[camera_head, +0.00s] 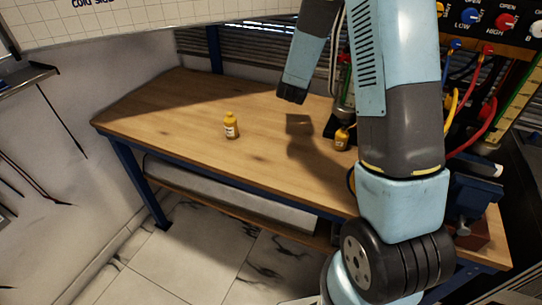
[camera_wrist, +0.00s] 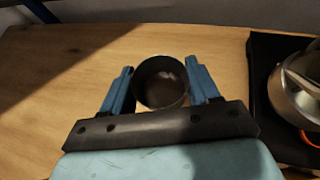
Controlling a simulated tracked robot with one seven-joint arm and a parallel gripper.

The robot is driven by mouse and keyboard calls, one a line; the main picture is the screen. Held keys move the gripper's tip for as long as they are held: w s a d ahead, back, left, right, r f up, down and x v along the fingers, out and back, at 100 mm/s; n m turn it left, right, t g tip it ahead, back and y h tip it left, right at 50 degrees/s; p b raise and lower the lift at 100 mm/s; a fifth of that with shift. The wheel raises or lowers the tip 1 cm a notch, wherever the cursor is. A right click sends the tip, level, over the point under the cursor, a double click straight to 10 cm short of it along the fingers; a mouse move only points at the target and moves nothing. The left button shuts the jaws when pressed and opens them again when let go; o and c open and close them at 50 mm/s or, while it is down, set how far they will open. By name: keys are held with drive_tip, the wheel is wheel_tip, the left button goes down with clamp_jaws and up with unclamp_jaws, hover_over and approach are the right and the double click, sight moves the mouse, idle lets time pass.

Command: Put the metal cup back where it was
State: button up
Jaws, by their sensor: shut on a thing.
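The metal cup (camera_wrist: 161,84) is a round, dark, open-topped cup, seen from above in the wrist view. My gripper (camera_wrist: 161,74) has its two blue fingers on either side of the cup and is shut on it. The cup appears upright, with the bare wooden bench top (camera_wrist: 60,75) around it. Its height above the wood cannot be judged from the wrist view. In the head view my arm reaches over the back of the bench, and I cannot make out the cup clearly there.
A shiny metal vessel (camera_wrist: 298,95) stands on a black base (camera_wrist: 262,85) right of the cup. Hoses and a valve panel (camera_head: 480,25) are at right. The bench's left part is clear.

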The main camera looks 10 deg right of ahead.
drive_tip(key=shift+d, duration=0.75)
drive_tip(key=s+a+r+m+g+h, duration=0.1)
drive_tip(key=s+a+m+g+h, duration=0.15)
drive_tip(key=s, duration=0.85)
drive_tip(key=s+a+r+m+g+h, duration=0.1)
drive_tip(key=s+a+m+g+h, duration=0.2)
drive_tip(key=s, duration=0.8)
drive_tip(key=s+a+r+m+g+h, duration=0.1)
drive_tip(key=s+a+m+g+h, duration=0.3)
drive_tip(key=s, duration=0.7)
drive_tip(key=t+y, duration=0.2)
hover_over(274, 157)
drive_tip(key=s, duration=0.1)
drive_tip(key=shift+m+h, duration=0.25)
drive_tip(key=shift+m, duration=0.2)
drive_tip(key=f, duration=0.9)
drive_tip(key=shift+d, duration=0.2)
drive_tip(key=shift+w+a+f, duration=0.15)
drive_tip(key=shift+w+f, duration=0.3)
drive_tip(key=shift+f, duration=1.6)
drive_tip(key=shift+f, duration=0.1)
